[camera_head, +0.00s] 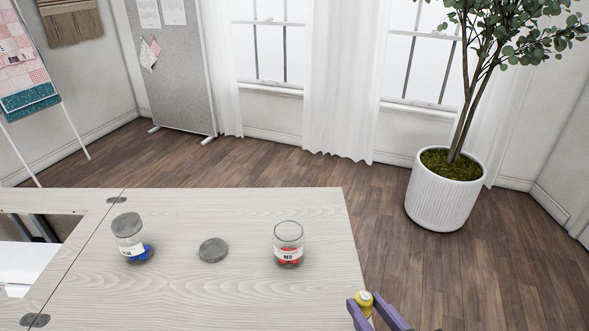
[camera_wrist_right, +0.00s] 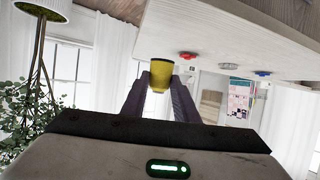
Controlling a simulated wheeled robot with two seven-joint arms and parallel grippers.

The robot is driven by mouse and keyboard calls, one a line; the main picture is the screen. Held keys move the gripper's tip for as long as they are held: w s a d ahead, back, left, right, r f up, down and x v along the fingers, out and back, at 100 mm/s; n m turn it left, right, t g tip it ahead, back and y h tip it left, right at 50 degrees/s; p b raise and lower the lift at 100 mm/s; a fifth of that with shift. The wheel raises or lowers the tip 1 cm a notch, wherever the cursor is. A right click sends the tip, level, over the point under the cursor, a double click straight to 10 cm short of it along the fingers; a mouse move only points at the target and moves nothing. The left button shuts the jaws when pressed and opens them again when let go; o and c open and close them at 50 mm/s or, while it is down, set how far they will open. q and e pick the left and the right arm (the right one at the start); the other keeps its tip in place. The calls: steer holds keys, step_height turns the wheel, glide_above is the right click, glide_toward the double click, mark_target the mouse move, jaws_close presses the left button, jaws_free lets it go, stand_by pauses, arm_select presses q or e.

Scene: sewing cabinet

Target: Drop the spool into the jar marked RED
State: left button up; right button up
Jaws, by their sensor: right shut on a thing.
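The jar marked RED (camera_head: 288,241) is clear glass and stands upright and open on the table, with red pieces low inside. Its red contents also show in the right wrist view (camera_wrist_right: 188,55). The yellow spool (camera_head: 364,298) is held between the purple fingers of my right gripper (camera_head: 372,308), at the table's right edge in the head view, to the right of and nearer than the jar. In the right wrist view the spool (camera_wrist_right: 160,75) sits between the fingertips. My left gripper is not in view.
A second jar (camera_head: 130,245) with a grey lid on and blue pieces inside stands at the left of the table (camera_head: 190,300). A loose grey lid (camera_head: 213,250) lies between the jars. A potted tree (camera_head: 443,200) stands on the floor beyond the table.

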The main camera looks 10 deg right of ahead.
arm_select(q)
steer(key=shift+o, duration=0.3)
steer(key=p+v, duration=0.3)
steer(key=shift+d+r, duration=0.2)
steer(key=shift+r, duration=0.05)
arm_select(e)
steer(key=w+a+r+n+y+p, duration=0.15)
steer(key=w+a+r, duration=0.25)
steer(key=w+r, duration=0.45)
steer(key=w+a+r+y+p, duration=0.1)
steer(key=w+a+r+p, duration=0.15)
steer(key=w+r, duration=0.6)
steer(key=w+f+b, duration=0.1)
steer(key=f+b, duration=0.1)
steer(key=f, duration=0.1)
steer(key=w+f+b, duration=0.1)
steer(key=f+b, duration=0.1)
steer(key=f, duration=0.1)
steer(key=w+f+b, duration=0.1)
steer(key=f+b, duration=0.1)
steer(key=f, duration=0.1)
steer(key=shift+a, duration=0.35)
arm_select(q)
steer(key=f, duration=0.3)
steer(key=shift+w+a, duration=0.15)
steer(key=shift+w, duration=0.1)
arm_select(e)
steer(key=shift+r, duration=0.1)
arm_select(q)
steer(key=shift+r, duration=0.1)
